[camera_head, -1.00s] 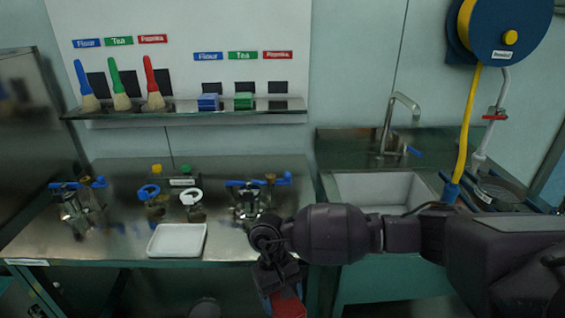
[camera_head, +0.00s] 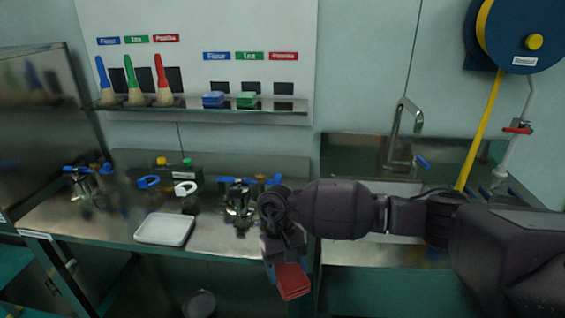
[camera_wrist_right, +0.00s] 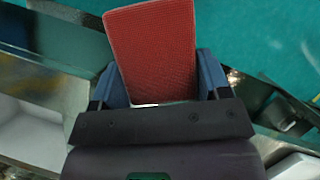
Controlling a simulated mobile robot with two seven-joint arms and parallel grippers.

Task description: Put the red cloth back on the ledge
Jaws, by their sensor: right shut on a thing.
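The red cloth (camera_head: 293,282) is a flat folded pad held in my right gripper (camera_head: 277,266), below the front edge of the steel table. In the right wrist view the cloth (camera_wrist_right: 155,45) sits between the two blue fingers of the gripper (camera_wrist_right: 158,90). The ledge (camera_head: 190,107) is a steel shelf on the white wall panel at the back. A blue cloth (camera_head: 213,99) and a green cloth (camera_head: 246,100) lie on its right half. The spot under the red label at its right end is bare. My left gripper is not in view.
Blue, green and red brushes (camera_head: 163,82) stand on the ledge's left half. The steel table (camera_head: 110,235) holds a white tray (camera_head: 164,229) and several metal fittings with coloured clamps. A sink with a tap (camera_head: 403,125) and a hose reel (camera_head: 520,35) are at right.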

